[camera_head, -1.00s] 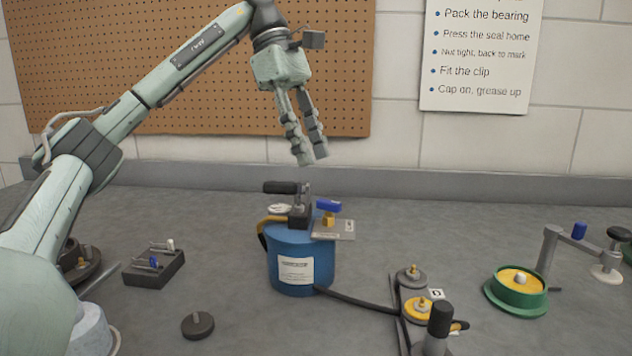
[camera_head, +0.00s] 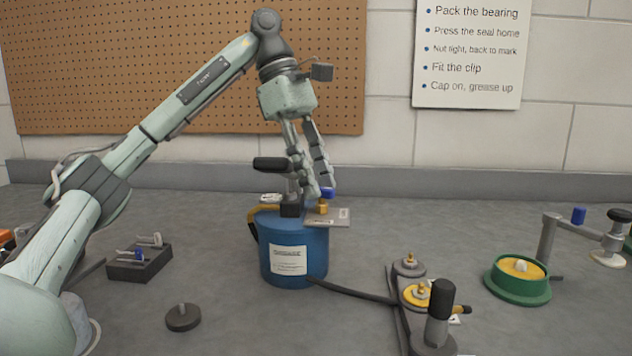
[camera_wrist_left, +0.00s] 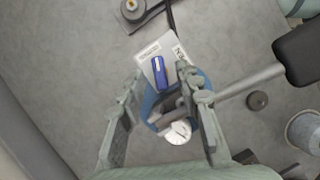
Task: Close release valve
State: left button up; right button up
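A blue valve handle (camera_head: 328,193) sits on a brass valve body (camera_head: 323,208) beside a metal plate (camera_head: 341,217), on top of a blue canister (camera_head: 290,268). In the left wrist view the blue handle (camera_wrist_left: 159,74) lies between the two fingertips, nearly in line with the fingers. My left gripper (camera_head: 320,192) points down over the canister, its fingertips at the handle and partly covering it. In the left wrist view the left gripper's fingers (camera_wrist_left: 160,76) are apart, with a gap on each side of the handle. My right gripper is not in view.
A black pump lever (camera_head: 272,164) stands just left of the fingers, and a white gauge (camera_wrist_left: 178,132) lies beneath them. A hose (camera_head: 350,295) runs right to yellow fittings (camera_head: 416,295). A green-rimmed dish (camera_head: 519,290) stands at right. A dark block (camera_head: 138,264) and puck (camera_head: 183,318) lie left.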

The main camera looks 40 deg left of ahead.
pick_arm(q)
jog(key=shift+c, duration=0.5)
grip_shut()
